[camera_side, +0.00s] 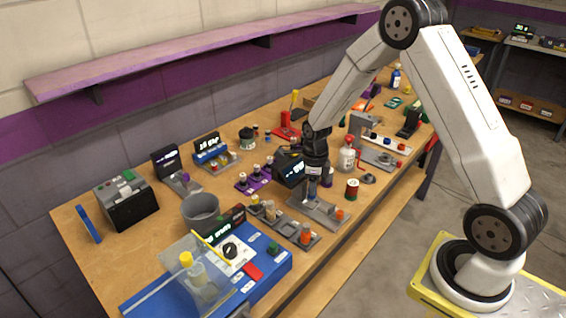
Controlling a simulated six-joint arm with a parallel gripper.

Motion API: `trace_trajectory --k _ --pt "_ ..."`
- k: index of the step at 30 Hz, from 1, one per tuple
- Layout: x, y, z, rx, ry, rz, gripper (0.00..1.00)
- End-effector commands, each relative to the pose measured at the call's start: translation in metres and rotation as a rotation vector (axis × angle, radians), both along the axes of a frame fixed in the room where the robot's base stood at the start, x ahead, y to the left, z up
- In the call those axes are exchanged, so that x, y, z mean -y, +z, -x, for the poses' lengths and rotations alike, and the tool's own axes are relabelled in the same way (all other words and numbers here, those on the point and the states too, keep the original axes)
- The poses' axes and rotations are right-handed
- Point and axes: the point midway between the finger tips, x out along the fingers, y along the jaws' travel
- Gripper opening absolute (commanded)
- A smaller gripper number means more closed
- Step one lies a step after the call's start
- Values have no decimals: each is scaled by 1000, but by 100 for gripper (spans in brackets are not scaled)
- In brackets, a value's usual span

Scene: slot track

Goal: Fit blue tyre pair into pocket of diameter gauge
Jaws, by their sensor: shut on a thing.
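My gripper (311,186) points down over the grey plate (327,216) near the table's front edge. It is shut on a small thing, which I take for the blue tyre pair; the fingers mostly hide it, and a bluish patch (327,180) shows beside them. I cannot tell whether it touches the plate.
A black box with a screen (288,170) stands close behind my gripper. A grey tray with several pegs (285,226) lies to the left. Other fixtures crowd the table.

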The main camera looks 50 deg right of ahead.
Motion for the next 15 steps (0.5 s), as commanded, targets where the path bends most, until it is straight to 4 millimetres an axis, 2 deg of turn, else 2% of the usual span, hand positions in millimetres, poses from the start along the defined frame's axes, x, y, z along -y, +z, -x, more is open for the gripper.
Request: trace_trajectory --k 6,15 --pt "0 -18 0 0 0 0 0" --pt "0 -19 0 1 0 0 0"
